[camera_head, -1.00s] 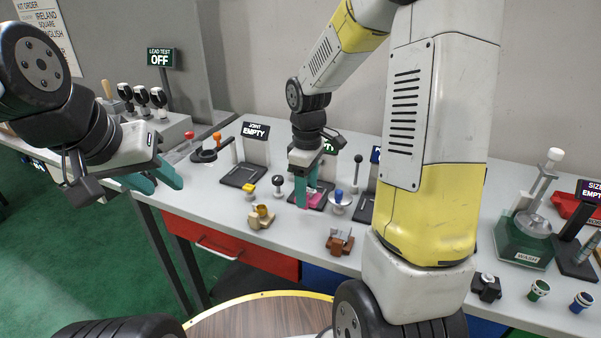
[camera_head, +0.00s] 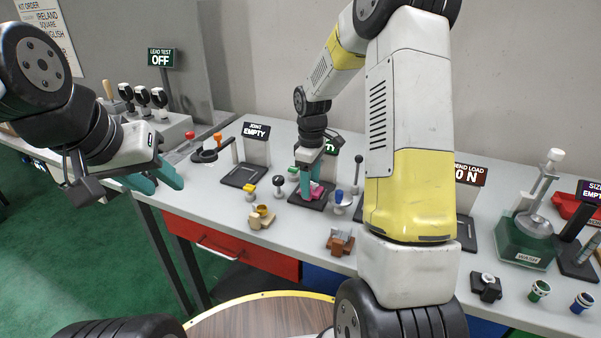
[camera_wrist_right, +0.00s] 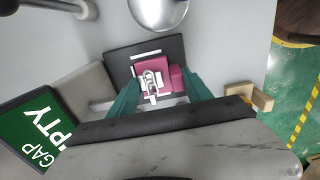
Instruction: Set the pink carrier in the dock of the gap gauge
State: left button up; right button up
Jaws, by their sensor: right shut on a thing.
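The pink carrier (camera_head: 317,192) is between the teal fingers of my right gripper (camera_head: 306,193), which is shut on it. In the right wrist view the carrier (camera_wrist_right: 172,77) holds a small pale metal piece and lies over the dark dock (camera_wrist_right: 117,64) of the gap gauge. I cannot tell whether it is fully seated. The gauge's green sign (camera_wrist_right: 36,130) reads GAP EMPTY; in the head view my right gripper partly hides it. My left gripper (camera_head: 162,188) is open and empty at the table's left front edge.
The joint station (camera_head: 240,175) stands left of the gap gauge. A tan block (camera_head: 261,219) and a brown fixture (camera_head: 340,242) stand in front. A blue-topped piece (camera_head: 340,200) is close at right. My right forearm hides part of the table.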

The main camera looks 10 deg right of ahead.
jog(key=shift+f, duration=0.15)
jog(key=o, duration=1.5)
notch_tip(320, 180, up, 12)
jog(key=r, duration=0.1)
jog(key=shift+s+a+r+m+t+y, duration=0.35)
jog(key=shift+s+r+m+t, duration=1)
jog(key=shift+s, duration=2.7)
jog(key=shift+s+a+r+m+t+y, duration=0.55)
jog(key=shift+s+r+m, duration=1.35)
jog(key=shift+s, duration=2.15)
jog(key=shift+s+a+r+m+t+y, duration=0.2)
jog(key=shift+s+r+m+t, duration=1.4)
jog(key=shift+s, duration=2.45)
